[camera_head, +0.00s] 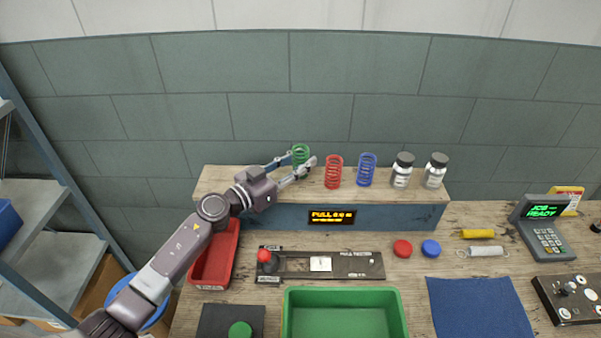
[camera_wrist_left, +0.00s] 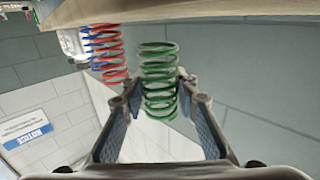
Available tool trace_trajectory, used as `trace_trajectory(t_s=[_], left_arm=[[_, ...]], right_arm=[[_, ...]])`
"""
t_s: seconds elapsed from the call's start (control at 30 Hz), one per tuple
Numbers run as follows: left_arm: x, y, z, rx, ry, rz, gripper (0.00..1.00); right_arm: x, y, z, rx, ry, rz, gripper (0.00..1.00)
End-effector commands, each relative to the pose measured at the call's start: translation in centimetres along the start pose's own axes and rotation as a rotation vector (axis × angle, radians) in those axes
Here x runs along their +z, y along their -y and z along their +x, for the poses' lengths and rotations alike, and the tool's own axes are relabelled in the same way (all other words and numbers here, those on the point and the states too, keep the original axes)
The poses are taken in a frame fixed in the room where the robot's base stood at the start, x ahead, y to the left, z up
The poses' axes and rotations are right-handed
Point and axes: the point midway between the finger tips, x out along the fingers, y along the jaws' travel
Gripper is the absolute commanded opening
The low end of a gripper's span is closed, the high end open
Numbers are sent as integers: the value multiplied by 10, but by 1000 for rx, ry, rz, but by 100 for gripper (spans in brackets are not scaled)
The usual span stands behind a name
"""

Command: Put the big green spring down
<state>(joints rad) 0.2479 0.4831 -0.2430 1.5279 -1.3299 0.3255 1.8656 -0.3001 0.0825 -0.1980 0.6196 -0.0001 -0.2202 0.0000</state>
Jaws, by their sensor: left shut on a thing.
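The big green spring (camera_head: 300,153) stands upright at the left part of the wooden shelf (camera_head: 220,181). My left gripper (camera_head: 301,162) reaches in from the left and is shut on it. In the left wrist view the green spring (camera_wrist_left: 159,85) sits between the two fingertips of my left gripper (camera_wrist_left: 155,90). Whether its bottom touches the shelf is hard to tell. My right gripper is not in view.
A red spring (camera_head: 333,172) and a blue spring (camera_head: 366,169) stand just right of it, then two jars (camera_head: 402,170). Below are a display (camera_head: 332,217), a pull tester (camera_head: 330,265), a green tray (camera_head: 290,312), a red bin (camera_head: 212,265) and a blue mat (camera_head: 478,308).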

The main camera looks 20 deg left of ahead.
Motion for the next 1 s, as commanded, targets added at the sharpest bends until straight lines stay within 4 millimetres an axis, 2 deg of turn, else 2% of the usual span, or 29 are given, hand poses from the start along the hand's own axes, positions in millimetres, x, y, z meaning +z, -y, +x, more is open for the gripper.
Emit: trace_trajectory(t_s=[0.03,0.1,0.53,0.57,0.7,1.0], left_arm=[[13,0,0,-1,0,-5,0],[20,0,0,-1,-2,-4,0],[24,0,0,0,-1,0,0],[25,0,0,0,0,0,29],[25,0,0,1,0,0,44],[23,0,0,1,0,0,45]], right_arm=[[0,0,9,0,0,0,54],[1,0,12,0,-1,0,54],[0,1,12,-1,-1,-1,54],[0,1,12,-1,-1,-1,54],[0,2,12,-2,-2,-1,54],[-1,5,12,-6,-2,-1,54]])
